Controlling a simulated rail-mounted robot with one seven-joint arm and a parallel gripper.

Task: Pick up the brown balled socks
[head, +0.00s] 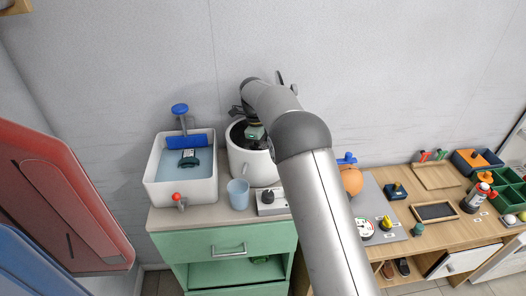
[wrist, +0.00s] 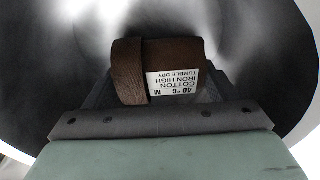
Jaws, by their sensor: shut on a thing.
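The brown balled socks (wrist: 130,72) show in the wrist view, a dark brown roll with a white care label (wrist: 174,84) on its side. My gripper (wrist: 155,98) is shut on the socks, which sit between its fingers. Around them is the pale, curved inside of the washtub. In the head view my gripper (head: 250,138) reaches down into the round white washtub (head: 252,168), and my arm covers its right part. The socks are hidden there.
A blue cup (head: 238,192) and a control box (head: 272,203) stand close in front. A wooden table (head: 440,230) with several objects is at the right.

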